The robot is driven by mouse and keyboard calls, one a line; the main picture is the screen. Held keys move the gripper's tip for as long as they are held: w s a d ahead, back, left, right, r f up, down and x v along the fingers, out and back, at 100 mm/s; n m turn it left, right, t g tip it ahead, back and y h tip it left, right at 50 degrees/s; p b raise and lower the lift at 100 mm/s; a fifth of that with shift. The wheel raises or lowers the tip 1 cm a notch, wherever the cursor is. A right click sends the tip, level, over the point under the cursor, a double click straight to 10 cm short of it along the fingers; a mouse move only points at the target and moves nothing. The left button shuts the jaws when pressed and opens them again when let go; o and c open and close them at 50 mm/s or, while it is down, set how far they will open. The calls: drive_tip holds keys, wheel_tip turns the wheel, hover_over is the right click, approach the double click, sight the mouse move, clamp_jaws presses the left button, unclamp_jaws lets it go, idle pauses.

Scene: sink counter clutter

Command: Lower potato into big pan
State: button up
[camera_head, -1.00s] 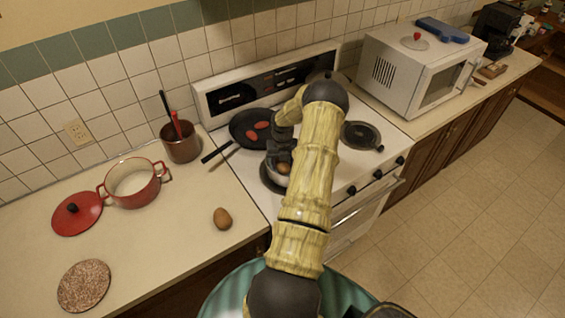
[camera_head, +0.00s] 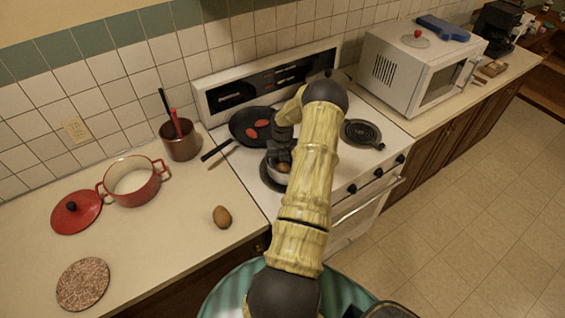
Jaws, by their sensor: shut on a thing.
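The big pan, a black frying pan (camera_head: 238,128), sits on the back left of the stove with its handle toward the front left. Two flat reddish-orange pieces (camera_head: 257,128) lie in it. My gripper (camera_head: 281,161) is over the front left burner, in front of the frying pan. It is shut on a brown potato (camera_head: 284,168), mostly hidden by the fingers and arm. The held potato is at or just above a small metallic pot (camera_head: 272,174); I cannot tell whether they touch. A second brown potato (camera_head: 222,217) lies on the left counter.
A red pot (camera_head: 133,190), its red lid (camera_head: 76,212), a round speckled trivet (camera_head: 83,284) and a brown utensil crock (camera_head: 181,146) stand on the left counter. A white microwave (camera_head: 408,75) stands beyond.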

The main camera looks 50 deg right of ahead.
drive_tip(key=o, duration=1.3)
drive_tip(key=shift+c, duration=0.2)
wheel_tip(320, 180, up, 17)
drive_tip(key=b, duration=0.5)
drive_tip(key=shift+r, duration=0.2)
